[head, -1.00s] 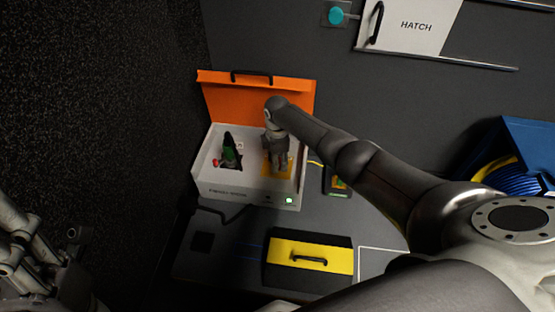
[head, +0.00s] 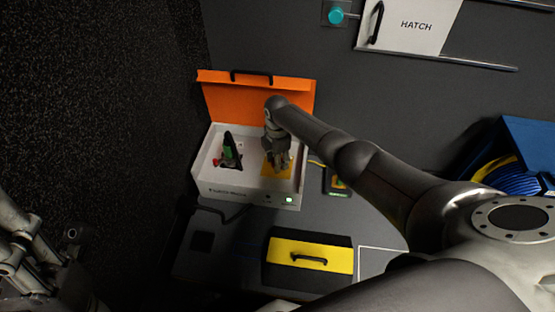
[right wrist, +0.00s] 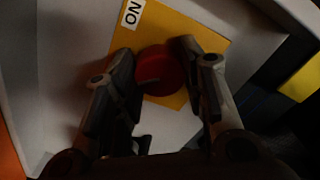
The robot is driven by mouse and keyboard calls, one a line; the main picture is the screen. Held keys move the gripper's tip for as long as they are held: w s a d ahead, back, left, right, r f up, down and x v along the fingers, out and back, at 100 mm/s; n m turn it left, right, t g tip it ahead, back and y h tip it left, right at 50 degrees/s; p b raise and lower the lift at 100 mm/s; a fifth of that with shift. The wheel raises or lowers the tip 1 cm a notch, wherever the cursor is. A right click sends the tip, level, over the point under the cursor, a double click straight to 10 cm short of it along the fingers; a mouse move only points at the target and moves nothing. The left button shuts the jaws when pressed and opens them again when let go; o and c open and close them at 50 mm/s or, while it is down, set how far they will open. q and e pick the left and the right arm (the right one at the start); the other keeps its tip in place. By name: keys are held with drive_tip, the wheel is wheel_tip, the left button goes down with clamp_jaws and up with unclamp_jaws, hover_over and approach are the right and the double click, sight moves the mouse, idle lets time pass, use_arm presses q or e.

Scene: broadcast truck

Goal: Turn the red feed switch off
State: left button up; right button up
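The red feed switch (right wrist: 160,72) is a round red knob on a yellow plate (right wrist: 202,38) with an "ON" label (right wrist: 133,13) beside it. In the head view the yellow plate (head: 268,172) lies inside the white box (head: 240,198), and my gripper hides the knob. My right gripper (right wrist: 168,84) reaches down over the knob, with one finger on each side of it. The fingers are apart; I cannot tell whether they touch it. My left gripper (head: 40,245) is at the lower left edge, away from the box, and its fingers are unclear.
The box has a raised orange lid (head: 255,98) behind my right arm. Inside, to the left, stands a black and green part (head: 230,148) with red at its base. A yellow-topped case (head: 310,256) lies in front. A small dark device (head: 337,182) is right of the box.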

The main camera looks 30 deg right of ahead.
drive_tip(key=o, duration=0.4)
drive_tip(key=shift+o, duration=0.2)
wheel_tip(320, 180, up, 12)
idle(0.5)
